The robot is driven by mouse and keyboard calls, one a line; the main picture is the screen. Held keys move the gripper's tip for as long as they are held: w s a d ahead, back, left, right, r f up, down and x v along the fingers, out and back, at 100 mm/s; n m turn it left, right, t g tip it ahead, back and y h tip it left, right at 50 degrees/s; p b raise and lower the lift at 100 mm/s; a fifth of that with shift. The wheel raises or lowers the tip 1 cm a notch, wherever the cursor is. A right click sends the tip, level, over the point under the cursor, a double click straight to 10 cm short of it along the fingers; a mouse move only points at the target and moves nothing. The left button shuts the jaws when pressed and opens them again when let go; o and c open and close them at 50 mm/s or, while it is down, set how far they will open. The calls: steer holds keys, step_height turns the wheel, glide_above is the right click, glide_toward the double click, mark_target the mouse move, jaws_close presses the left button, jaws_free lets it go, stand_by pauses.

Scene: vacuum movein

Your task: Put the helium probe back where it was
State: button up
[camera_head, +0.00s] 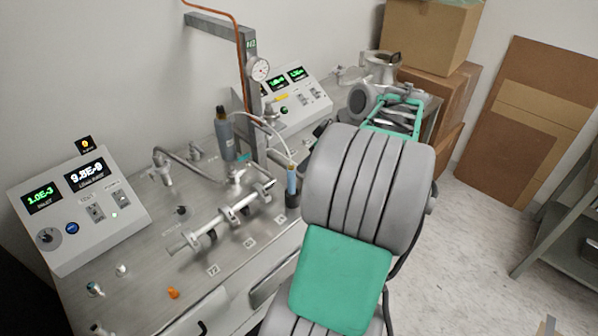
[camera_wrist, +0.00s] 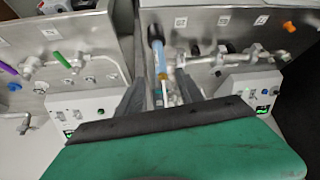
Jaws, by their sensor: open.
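The helium probe (camera_head: 291,181), a slim blue body with a thin pale hose at its top, stands upright at the bench's front edge. Its lower end appears to sit in a dark cylindrical holder (camera_head: 292,199). In the wrist view the blue probe (camera_wrist: 159,59) lies beyond and between my two fingers, with the dark holder (camera_wrist: 155,33) at its far end. My gripper (camera_wrist: 158,92) is open, one finger on each side of the probe's line. I see no clear finger contact with it. In the head view my arm hides the gripper.
A grey control box with green readouts (camera_head: 78,205) stands at the left, another (camera_head: 285,92) behind. A metal valve manifold (camera_head: 225,215) lies left of the probe. Floor is open at right.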

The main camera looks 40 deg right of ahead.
steer(key=w+a+r+g, duration=0.1)
steer(key=w+a, duration=0.1)
steer(key=a, duration=0.7)
steer(key=w+a+r+g, duration=0.1)
steer(key=w+a, duration=0.1)
steer(key=a, duration=0.7)
steer(key=s+a+f+m, duration=0.1)
steer(key=s+a, duration=0.3)
steer(key=a, duration=0.3)
steer(key=s+a+f+m+h, duration=0.1)
steer(key=s+a, duration=0.3)
steer(key=a, duration=0.3)
steer(key=shift+a+f+m, duration=0.3)
steer(key=shift+a+f, duration=0.05)
steer(key=shift+f, duration=0.05)
